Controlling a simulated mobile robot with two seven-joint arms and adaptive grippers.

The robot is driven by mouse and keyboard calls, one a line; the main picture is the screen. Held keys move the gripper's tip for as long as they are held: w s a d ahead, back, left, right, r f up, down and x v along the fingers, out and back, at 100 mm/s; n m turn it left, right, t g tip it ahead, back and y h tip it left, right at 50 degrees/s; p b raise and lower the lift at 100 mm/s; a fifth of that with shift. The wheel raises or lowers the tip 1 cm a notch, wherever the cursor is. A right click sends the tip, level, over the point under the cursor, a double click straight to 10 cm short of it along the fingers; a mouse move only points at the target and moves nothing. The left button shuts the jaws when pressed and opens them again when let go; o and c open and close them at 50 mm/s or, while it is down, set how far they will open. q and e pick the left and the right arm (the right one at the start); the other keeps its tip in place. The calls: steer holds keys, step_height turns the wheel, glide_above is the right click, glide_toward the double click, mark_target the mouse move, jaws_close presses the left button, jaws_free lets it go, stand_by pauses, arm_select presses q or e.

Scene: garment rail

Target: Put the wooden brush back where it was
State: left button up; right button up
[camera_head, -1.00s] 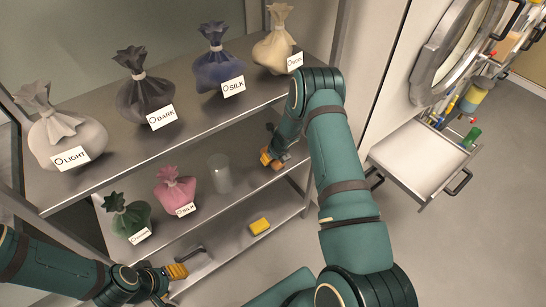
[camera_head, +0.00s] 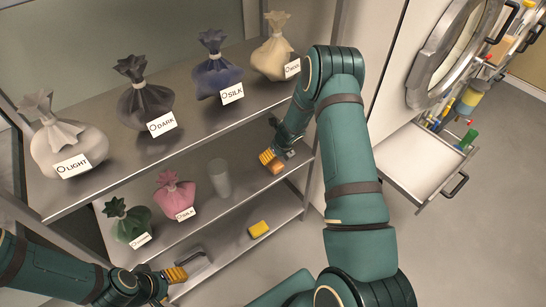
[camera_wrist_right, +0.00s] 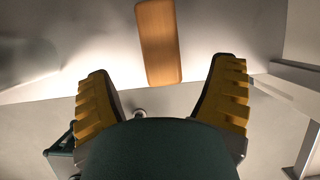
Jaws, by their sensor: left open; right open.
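The wooden brush (camera_wrist_right: 158,42) shows in the right wrist view as a plain brown wooden block on a light grey surface. It lies just beyond the yellow-padded fingers of my right gripper (camera_wrist_right: 163,78), in line with the gap between them. These fingers are apart and hold nothing. In the head view my right gripper (camera_head: 273,160) is over the right end of the middle shelf, and I cannot make out the brush there. My left gripper (camera_head: 174,275) is open and empty at the lower left, near the bottom shelf.
Labelled cloth bags (camera_head: 147,104) stand along the top shelf. A green bag (camera_head: 130,220), a pink bag (camera_head: 175,193) and a clear glass (camera_head: 220,180) stand on the middle shelf. A yellow block (camera_head: 259,229) lies on the bottom shelf. An open drawer (camera_head: 420,165) is at the right.

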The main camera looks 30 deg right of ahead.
steer(key=v, duration=0.4)
steer(key=s+a+n+g+y, duration=0.1)
steer(key=s+a+n, duration=1)
steer(key=a+n, duration=0.3)
steer(key=s+a+n+g+y, duration=0.2)
steer(key=s+a+n, duration=0.9)
steer(key=n, duration=0.8)
steer(key=a, duration=0.3)
steer(key=shift+s+y+p, duration=0.3)
steer(key=shift+s+p, duration=0.05)
steer(key=shift+s, duration=0.05)
steer(key=shift+a+f, duration=0.1)
steer(key=shift+f, duration=0.05)
